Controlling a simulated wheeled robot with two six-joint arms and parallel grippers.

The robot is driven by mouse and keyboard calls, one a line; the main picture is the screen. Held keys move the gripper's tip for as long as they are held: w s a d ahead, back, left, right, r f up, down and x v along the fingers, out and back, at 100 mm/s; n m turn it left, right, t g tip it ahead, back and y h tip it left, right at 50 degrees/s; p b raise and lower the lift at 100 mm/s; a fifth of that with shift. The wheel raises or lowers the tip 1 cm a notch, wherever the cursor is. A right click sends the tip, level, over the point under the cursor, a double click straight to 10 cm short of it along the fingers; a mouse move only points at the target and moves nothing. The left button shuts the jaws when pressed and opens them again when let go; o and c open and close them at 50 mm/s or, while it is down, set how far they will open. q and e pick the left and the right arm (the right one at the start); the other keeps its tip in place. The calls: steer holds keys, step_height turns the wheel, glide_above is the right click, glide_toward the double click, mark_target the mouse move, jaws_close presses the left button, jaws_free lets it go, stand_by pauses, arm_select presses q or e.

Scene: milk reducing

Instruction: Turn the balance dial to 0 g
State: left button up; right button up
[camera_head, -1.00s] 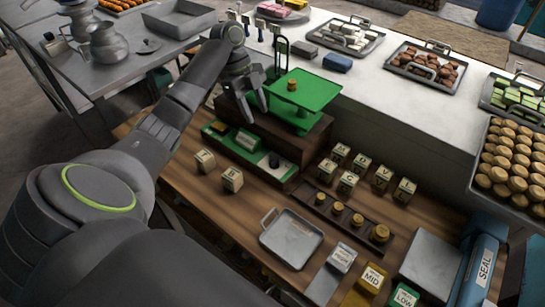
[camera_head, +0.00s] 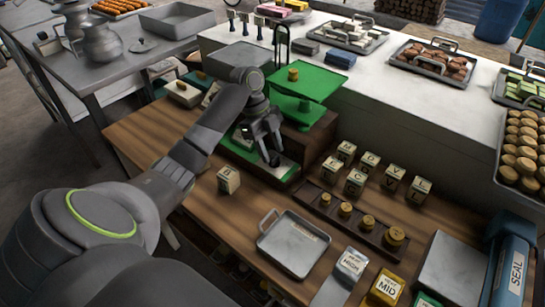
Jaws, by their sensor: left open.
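The balance has a green pan (camera_head: 318,87) with a small brass weight (camera_head: 293,74) on it, above a dark wooden body. Its low green base (camera_head: 286,177) lies in front, with a pale panel that carries the dial. My left gripper (camera_head: 272,156) is open and points down at this panel, with its fingers at the dial's place. The dial is mostly hidden by the fingers, so its setting and any contact cannot be told. My right gripper is not in view.
Lettered cubes (camera_head: 355,182) stand right of the base, and one cube (camera_head: 228,180) stands left of it. A rack of brass weights (camera_head: 345,210) and a metal tray (camera_head: 293,243) lie nearer. Bare wood shows at the left front.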

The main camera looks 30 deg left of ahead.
arm_select(q)
steer(key=shift+s+d+f, duration=0.1)
steer(key=shift+d+f, duration=0.2)
steer(key=shift+f, duration=0.3)
steer(key=shift+c, duration=0.4)
steer(key=c, duration=0.6)
steer(key=shift+r+n+t+p, duration=0.25)
steer(key=shift+n+p, duration=0.35)
steer(key=shift+p, duration=0.5)
steer(key=n+t+p, duration=0.1)
steer(key=n+p, duration=0.3)
steer(key=p, duration=0.1)
steer(key=n+t+p, duration=0.1)
steer(key=n+p, duration=0.1)
steer(key=p, duration=0.1)
steer(key=shift+s+d+n+t+y, duration=0.1)
steer(key=shift+s+n+t+y, duration=0.15)
steer(key=shift+n+t+y, duration=0.15)
steer(key=shift+n+t+y+p, duration=0.25)
steer(key=shift+n+y+p, duration=0.05)
steer(key=shift+n+p, duration=0.8)
steer(key=shift+f+n+y+p, duration=0.15)
steer(key=shift+n+y+p, duration=0.15)
steer(key=shift+n+p, duration=0.4)
steer(key=shift+f, duration=0.1)
